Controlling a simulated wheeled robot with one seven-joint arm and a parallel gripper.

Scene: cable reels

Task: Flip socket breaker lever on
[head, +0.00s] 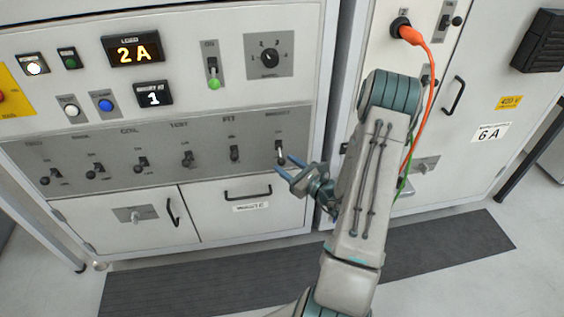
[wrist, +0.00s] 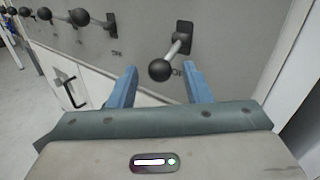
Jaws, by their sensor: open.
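A row of levers runs along the grey strip of the left cabinet; their labels are too small to read surely. The rightmost lever (head: 280,151) stands just beyond my gripper (head: 289,164). In the wrist view this lever's black ball knob (wrist: 160,70) and metal stem come out of a dark plate (wrist: 184,32), tilted down toward the camera. My gripper (wrist: 160,82) is open, with a blue finger on each side below the knob. Nothing is held.
Neighbouring levers (head: 234,153) stand to the left. A drawer handle (head: 248,194) lies below the strip. An orange cable (head: 425,100) hangs from the right cabinet behind my arm. A dark mat (head: 190,284) covers the floor in front.

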